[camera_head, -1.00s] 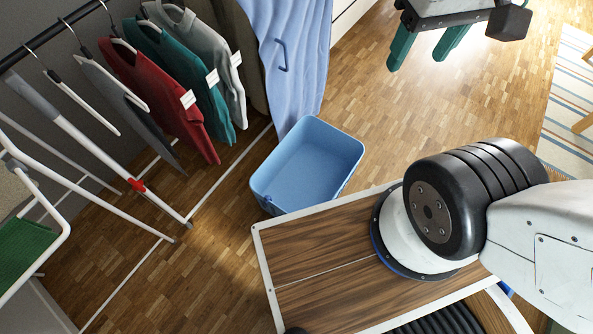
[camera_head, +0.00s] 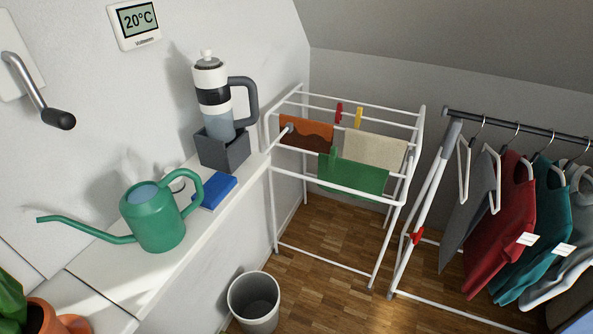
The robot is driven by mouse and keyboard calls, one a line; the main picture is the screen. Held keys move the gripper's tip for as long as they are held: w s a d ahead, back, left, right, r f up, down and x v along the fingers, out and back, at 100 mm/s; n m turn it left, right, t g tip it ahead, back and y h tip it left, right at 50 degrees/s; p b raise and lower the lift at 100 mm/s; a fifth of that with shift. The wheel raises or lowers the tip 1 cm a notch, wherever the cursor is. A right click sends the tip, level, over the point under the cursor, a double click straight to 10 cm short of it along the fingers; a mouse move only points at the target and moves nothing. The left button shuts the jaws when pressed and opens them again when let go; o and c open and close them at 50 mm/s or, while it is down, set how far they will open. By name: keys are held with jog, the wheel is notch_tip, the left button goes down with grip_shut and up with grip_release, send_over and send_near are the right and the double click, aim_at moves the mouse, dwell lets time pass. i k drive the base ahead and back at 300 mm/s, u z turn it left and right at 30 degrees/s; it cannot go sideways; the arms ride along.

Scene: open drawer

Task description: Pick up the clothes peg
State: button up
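A white drying rack (camera_head: 322,187) stands in the middle of the view. A red clothes peg (camera_head: 339,112) and a yellow clothes peg (camera_head: 358,117) sit upright on one of its rear bars. A small green piece, perhaps a green peg (camera_head: 333,156), shows at the top of the green cloth (camera_head: 358,179) on the front bar; its colour blends with the cloth. An orange-brown cloth (camera_head: 305,132) and a beige cloth (camera_head: 374,150) also hang there. My gripper is not in this view.
A white ledge at left holds a green watering can (camera_head: 154,218), a blue book or box (camera_head: 215,191) and a French press (camera_head: 212,100) in a grey holder. A grey bin (camera_head: 254,303) stands below. A clothes rail (camera_head: 516,130) with garments is at right.

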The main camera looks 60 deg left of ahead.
aim_at(334, 153)
jog(key=k, duration=0.35)
jog(key=z, duration=1)
jog(key=i, duration=0.9)
jog(key=u, duration=3.05)
jog(key=i, duration=0.5)
jog(key=u, duration=0.1)
